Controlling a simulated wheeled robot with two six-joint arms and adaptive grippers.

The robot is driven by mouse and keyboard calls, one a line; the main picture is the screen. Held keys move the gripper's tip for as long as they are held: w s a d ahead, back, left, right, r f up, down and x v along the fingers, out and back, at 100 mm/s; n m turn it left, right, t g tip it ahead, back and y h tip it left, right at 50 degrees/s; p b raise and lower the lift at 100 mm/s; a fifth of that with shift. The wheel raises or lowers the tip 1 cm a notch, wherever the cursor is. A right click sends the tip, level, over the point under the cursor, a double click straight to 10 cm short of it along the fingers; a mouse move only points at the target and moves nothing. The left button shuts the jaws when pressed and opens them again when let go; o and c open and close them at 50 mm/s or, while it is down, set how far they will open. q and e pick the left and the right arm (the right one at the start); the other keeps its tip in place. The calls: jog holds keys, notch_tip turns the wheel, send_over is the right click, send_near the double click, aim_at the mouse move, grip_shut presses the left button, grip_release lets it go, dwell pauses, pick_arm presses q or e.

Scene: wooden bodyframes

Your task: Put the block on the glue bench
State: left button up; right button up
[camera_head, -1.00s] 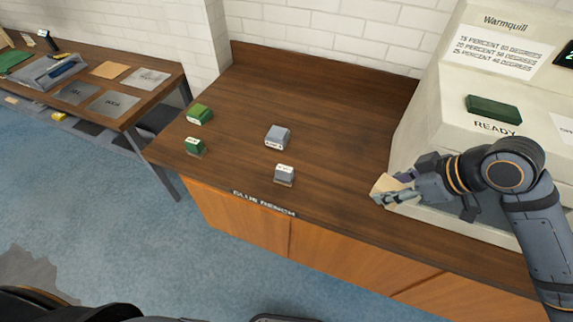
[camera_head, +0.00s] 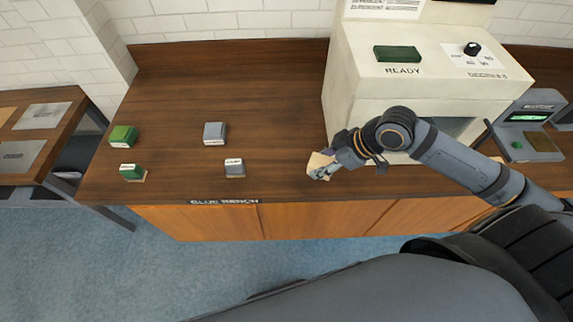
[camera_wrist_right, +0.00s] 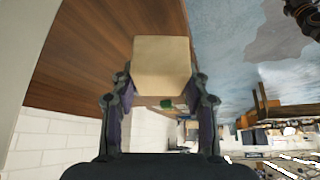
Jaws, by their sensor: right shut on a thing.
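My right gripper (camera_head: 330,164) is shut on a pale wooden block (camera_head: 318,163), in front of the cream machine's left side. The block also shows in the right wrist view (camera_wrist_right: 162,66), between the two fingers. In the head view it appears at the front right part of the glue bench (camera_head: 275,108), a brown wooden top with its name on the front edge. I cannot tell whether the block touches the top. My left gripper is not in view.
Green boxes (camera_head: 123,135) (camera_head: 132,171) and grey boxes (camera_head: 215,132) (camera_head: 235,167) stand on the bench's left half. The cream machine (camera_head: 350,70) marked READY stands at right, with a small screen device (camera_head: 528,130) beyond. Bare top lies between the grey boxes and the machine.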

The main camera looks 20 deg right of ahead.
jog(key=shift+w+a+f+b, duration=0.3)
jog(key=shift+w+f+b, duration=0.1)
jog(key=shift+f+b, duration=0.15)
jog(key=shift+w+a+r, duration=0.1)
jog(key=shift+w+r, duration=0.1)
jog(key=shift+w, duration=0.1)
jog(key=w+a+f, duration=0.1)
jog(key=w+f, duration=0.1)
jog(key=w, duration=0.1)
jog(key=w+a+f+p, duration=0.1)
jog(key=w+a+f, duration=0.1)
jog(key=w+f, duration=0.1)
jog(key=w+a+f, duration=0.1)
jog(key=w+f, duration=0.1)
jog(key=w, duration=0.1)
jog(key=shift+w+a+f, duration=0.15)
jog(key=shift+a+f, duration=0.2)
jog(key=shift+w+a+f+p, duration=0.15)
jog(key=shift+w+f+p, duration=0.1)
jog(key=shift+f+p, duration=0.25)
notch_tip(320, 180, down, 3)
jog(key=shift+r+p, duration=0.2)
jog(key=shift+p, duration=0.3)
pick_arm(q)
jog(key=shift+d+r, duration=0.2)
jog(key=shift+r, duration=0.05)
pick_arm(e)
jog(key=shift+f, duration=0.2)
